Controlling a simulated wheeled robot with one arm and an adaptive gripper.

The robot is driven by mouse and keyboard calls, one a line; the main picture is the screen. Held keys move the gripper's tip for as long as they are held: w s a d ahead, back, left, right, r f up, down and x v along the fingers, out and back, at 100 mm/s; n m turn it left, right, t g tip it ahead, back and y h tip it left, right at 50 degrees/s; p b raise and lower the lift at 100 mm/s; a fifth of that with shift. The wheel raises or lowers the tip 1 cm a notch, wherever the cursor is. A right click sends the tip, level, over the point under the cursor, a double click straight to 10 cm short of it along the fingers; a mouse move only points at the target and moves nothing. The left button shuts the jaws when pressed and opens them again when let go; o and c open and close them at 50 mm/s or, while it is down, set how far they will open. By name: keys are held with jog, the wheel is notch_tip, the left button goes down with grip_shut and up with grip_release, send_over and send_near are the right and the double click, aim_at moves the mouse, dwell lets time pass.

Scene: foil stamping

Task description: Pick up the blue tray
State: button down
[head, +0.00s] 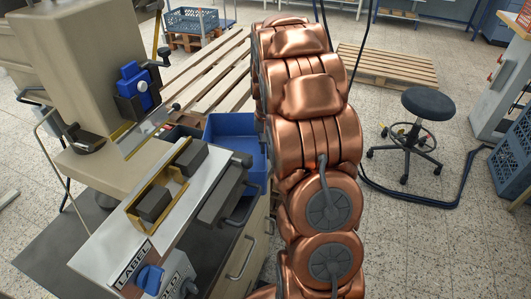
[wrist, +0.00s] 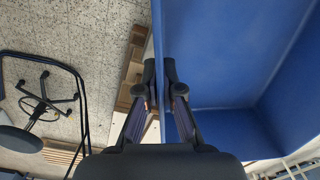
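The blue tray (head: 232,127) is an open-topped box beside the stamping machine in the head view, with its right part hidden behind my copper arm. In the wrist view the tray (wrist: 225,65) fills the right half, showing its inside walls and floor. My gripper (wrist: 160,72) has its two dark fingers close together on either side of the tray's side wall. One finger is outside and one is inside, and they appear to press on the wall. My gripper is hidden in the head view.
The stamping machine (head: 85,60) and its metal plate (head: 150,200) stand at the left, close to the tray. A wooden pallet (head: 205,75) lies behind. A black stool (head: 427,104) and another pallet (head: 385,66) stand at the right on open floor.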

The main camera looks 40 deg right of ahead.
jog(key=shift+f+p, duration=0.45)
jog(key=shift+f, duration=1.3)
jog(key=c, duration=1.3)
grip_release()
